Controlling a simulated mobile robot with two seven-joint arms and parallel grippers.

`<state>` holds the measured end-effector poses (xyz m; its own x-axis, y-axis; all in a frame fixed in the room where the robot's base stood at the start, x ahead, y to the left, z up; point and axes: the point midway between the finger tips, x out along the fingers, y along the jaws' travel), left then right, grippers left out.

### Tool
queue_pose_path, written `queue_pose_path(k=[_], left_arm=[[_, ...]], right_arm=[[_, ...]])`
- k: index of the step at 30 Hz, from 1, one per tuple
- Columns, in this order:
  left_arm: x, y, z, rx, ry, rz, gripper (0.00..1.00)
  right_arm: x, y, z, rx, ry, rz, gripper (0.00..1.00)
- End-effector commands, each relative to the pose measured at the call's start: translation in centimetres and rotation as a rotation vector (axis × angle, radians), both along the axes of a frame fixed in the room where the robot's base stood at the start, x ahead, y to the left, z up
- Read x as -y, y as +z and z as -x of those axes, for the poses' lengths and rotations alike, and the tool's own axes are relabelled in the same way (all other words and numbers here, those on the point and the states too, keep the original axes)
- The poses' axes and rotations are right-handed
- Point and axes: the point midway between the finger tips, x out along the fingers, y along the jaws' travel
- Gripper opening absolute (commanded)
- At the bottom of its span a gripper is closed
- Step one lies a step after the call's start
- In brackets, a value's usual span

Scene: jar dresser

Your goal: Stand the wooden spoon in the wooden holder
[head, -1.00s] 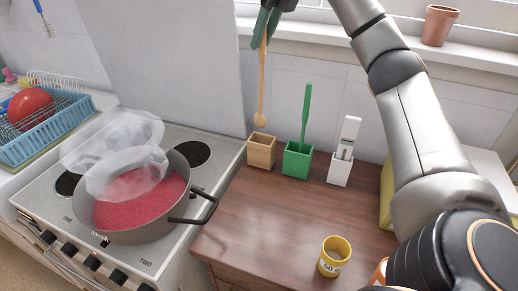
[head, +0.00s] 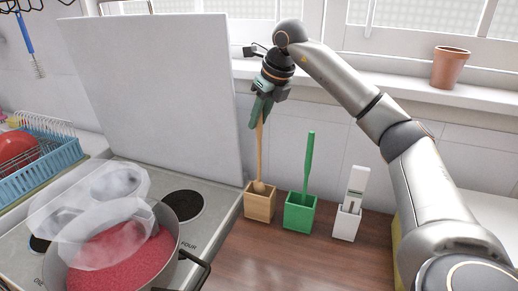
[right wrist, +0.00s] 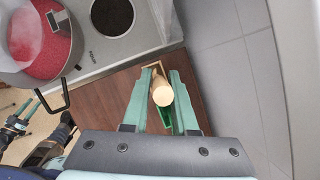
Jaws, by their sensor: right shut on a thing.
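My right gripper (head: 261,107) is shut on the upper handle of the wooden spoon (head: 260,150). The spoon hangs nearly upright, bowl down. Its bowl is at the mouth of the wooden holder (head: 260,207), a square open box, and seems to be partly inside it. In the right wrist view the spoon's handle end (right wrist: 163,93) sits between my green fingers, and the holder's rim (right wrist: 159,66) shows just beyond it. What looks like my left gripper (right wrist: 17,124) is small at the left edge of the wrist view.
A green holder (head: 299,213) with a green utensil and a white holder (head: 346,225) stand in a row to the right. A pot (head: 168,247) of red food is on the stove at left, under a pale translucent shape. A flowerpot (head: 449,68) stands on the sill.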

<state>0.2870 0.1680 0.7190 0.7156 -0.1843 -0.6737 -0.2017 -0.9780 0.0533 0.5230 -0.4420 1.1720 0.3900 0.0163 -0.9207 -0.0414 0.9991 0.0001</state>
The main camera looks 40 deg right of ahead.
Motion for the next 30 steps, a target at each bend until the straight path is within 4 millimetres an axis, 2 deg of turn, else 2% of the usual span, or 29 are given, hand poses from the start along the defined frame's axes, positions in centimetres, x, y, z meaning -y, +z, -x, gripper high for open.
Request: queue_pose_path(k=[1,3,8,15,28,29,30], left_arm=[[0.0,-0.2,0.0,-0.001,0.000,0.000,0.50],[0.0,-0.3,0.0,-0.001,0.000,0.000,0.50],[0.0,-0.3,0.0,-0.001,0.000,0.000,0.50],[0.0,-0.5,0.1,-0.001,0.000,0.000,0.50],[0.0,-0.7,0.1,-0.001,0.000,0.000,0.50],[0.0,-0.6,0.1,-0.001,0.000,0.000,0.50],[0.0,-0.6,0.1,-0.001,0.000,0.000,0.50]], right_arm=[[0.1,-1.2,0.1,-0.002,-0.002,0.002,0.00],[0.1,-2.2,0.0,-0.001,-0.001,0.001,0.00],[0.1,-3.5,0.0,0.000,-0.002,0.000,0.00],[0.1,-6.7,0.0,0.000,-0.001,0.001,0.00],[0.0,-7.4,0.0,0.002,-0.001,0.000,0.00],[0.0,-7.4,0.0,0.002,-0.001,0.000,0.28],[0.0,-7.3,0.0,0.002,-0.001,0.000,0.33]])
